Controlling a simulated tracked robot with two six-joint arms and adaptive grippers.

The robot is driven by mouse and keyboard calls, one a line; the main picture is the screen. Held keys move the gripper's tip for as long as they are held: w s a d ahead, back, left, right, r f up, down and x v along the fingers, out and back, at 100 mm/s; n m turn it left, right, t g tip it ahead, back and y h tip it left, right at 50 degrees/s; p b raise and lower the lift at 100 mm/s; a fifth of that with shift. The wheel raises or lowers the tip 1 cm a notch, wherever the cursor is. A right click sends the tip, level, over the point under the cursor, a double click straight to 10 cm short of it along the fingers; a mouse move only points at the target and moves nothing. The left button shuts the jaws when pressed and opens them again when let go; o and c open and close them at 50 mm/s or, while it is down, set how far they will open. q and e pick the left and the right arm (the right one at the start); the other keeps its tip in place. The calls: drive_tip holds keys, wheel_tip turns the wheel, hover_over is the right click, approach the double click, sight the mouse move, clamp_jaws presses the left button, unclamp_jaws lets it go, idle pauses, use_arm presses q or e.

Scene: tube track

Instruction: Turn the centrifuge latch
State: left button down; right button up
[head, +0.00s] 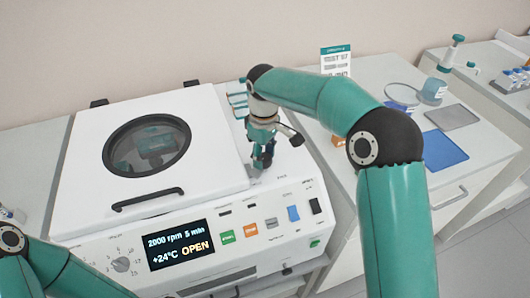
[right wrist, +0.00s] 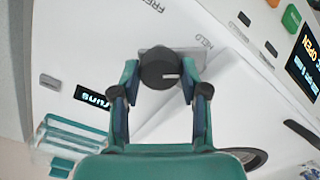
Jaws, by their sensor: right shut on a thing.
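The white centrifuge (head: 100,215) stands in front of me with its lid (head: 85,165) down. Its display (head: 180,244) reads 2000 rpm, 5 min, +24°C, OPEN. The latch, a dark round knob (right wrist: 159,68) with a pale line pointing right in the picture, sits between the words FREE and HELD in the right wrist view. My right gripper (right wrist: 160,88) is shut on the knob, one finger on each side. In the head view my right gripper (head: 262,162) points down at the centrifuge's right side and hides most of the latch. My left arm shows at lower left; its gripper is out of view.
The lid has a round window (head: 147,145) and a dark handle (head: 148,199). Coloured buttons, including a green one (head: 227,237), line the front panel. To the right, a bench holds a blue mat (head: 445,150) and a grey tray (head: 451,117).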

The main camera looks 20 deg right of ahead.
sight(264, 157)
drive_tip(key=m, duration=0.3)
drive_tip(key=shift+m, duration=0.3)
drive_tip(key=shift+w+r+m, duration=0.1)
drive_tip(key=shift+m, duration=1.7)
drive_tip(key=o, duration=1.1)
drive_tip(key=shift+o, duration=0.2)
wheel_tip(264, 157, up, 12)
drive_tip(key=shift+f, duration=0.2)
